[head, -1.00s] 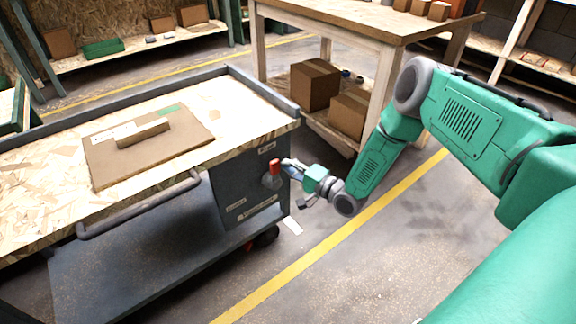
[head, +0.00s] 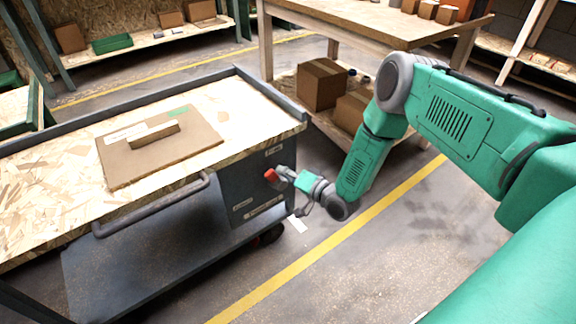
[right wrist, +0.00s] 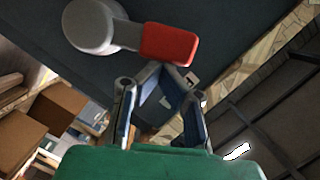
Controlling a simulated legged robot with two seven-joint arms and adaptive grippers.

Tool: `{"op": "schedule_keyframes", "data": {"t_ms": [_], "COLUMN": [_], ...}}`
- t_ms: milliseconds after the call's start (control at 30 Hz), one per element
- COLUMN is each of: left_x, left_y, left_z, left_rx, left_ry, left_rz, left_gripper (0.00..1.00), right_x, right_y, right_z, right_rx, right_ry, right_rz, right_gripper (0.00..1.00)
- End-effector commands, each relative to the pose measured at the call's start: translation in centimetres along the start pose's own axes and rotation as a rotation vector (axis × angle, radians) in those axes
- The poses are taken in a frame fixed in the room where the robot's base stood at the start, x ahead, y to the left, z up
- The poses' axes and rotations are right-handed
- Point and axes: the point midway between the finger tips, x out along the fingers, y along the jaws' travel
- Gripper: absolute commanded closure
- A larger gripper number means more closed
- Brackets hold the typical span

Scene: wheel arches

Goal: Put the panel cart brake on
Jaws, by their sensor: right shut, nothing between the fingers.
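The panel cart (head: 250,110) stands at left, with a brake lever on its dark end panel (head: 245,200). The lever's red handle (head: 271,175) looks tilted and low in the head view. In the right wrist view the red handle (right wrist: 168,46) extends to the right from a round grey hub (right wrist: 88,26). My right gripper (head: 284,175) is beside the handle, shut and empty. In the right wrist view its fingertips (right wrist: 162,72) meet at the handle's lower edge; I cannot tell whether they touch it. My left gripper is not in view.
A brown panel with a block (head: 160,150) lies on the cart top. A grey push handle (head: 150,208) runs along the cart's near side. A wooden table (head: 370,25) with cardboard boxes (head: 322,84) below stands behind. Floor with a yellow line (head: 300,275) is open at right.

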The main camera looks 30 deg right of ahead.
Motion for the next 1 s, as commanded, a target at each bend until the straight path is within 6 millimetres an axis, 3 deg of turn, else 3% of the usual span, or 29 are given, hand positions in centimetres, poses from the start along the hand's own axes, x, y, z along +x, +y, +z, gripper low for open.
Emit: {"op": "schedule_keyframes", "data": {"t_ms": [500,1000], "left_x": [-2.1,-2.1], "left_y": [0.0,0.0], "left_z": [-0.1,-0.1], "left_rx": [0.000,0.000], "left_ry": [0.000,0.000], "left_rz": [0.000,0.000], "left_gripper": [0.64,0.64], "right_x": [0.9,1.7], "right_y": [-0.9,0.1], "right_z": [3.8,6.8], "right_rx": [-0.477,-0.885], "right_ry": [-0.004,-0.002], "right_rz": [0.118,0.220], "right_gripper": [1.00,1.00]}}
